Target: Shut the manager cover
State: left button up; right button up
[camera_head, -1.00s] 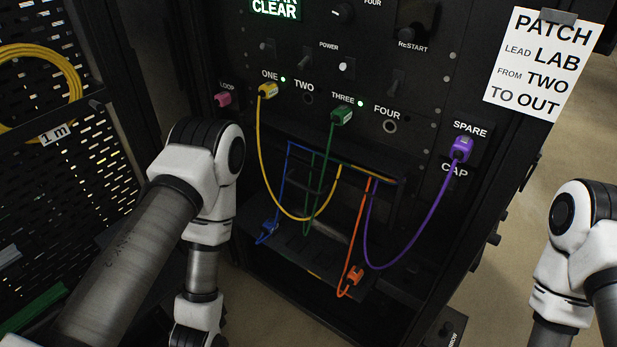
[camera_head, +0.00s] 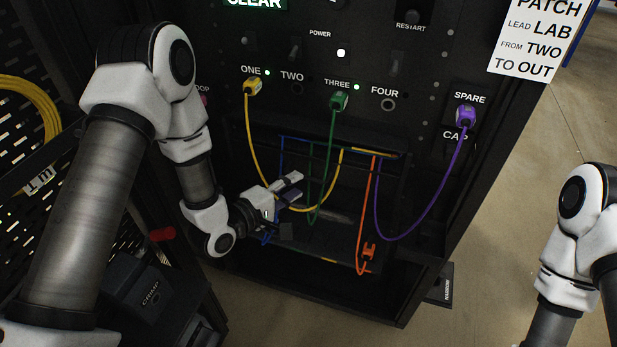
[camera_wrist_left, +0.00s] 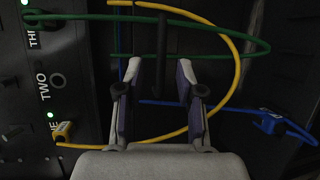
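The black cable manager (camera_head: 345,139) sits below the ports on the rack front, with cables running through it. A dark flat panel (camera_head: 325,240) juts out below it and may be its open cover; its edges are hard to make out. My left gripper (camera_head: 290,187) is in front of the left part of the manager, close to the yellow cable (camera_head: 249,135). In the left wrist view its fingers (camera_wrist_left: 159,76) are apart, with a dark bar (camera_wrist_left: 161,40) showing between them. Contact cannot be told. My right arm shows at the right edge, but its gripper is out of view.
A green cable (camera_head: 330,150), an orange cable (camera_head: 364,210) and a purple cable (camera_head: 435,205) hang across the front. A blue plug (camera_wrist_left: 270,124) lies near the left gripper. A yellow coil (camera_head: 30,115) hangs at left. The floor right of the rack is clear.

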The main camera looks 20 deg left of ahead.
aim_at(305, 179)
pick_arm(q)
jog(key=b+x, duration=0.1)
jog(key=x, duration=0.4)
jog(key=shift+w+f, duration=0.2)
jog(key=shift+w, duration=0.1)
jog(key=shift+c, duration=0.4)
grip_shut()
notch_tip(305, 179, up, 7)
jog(key=p, duration=0.4)
jog(key=shift+s+f, duration=0.1)
jog(key=shift+f, duration=0.2)
jog(key=shift+o, duration=0.4)
grip_release()
jog(key=shift+f, duration=0.1)
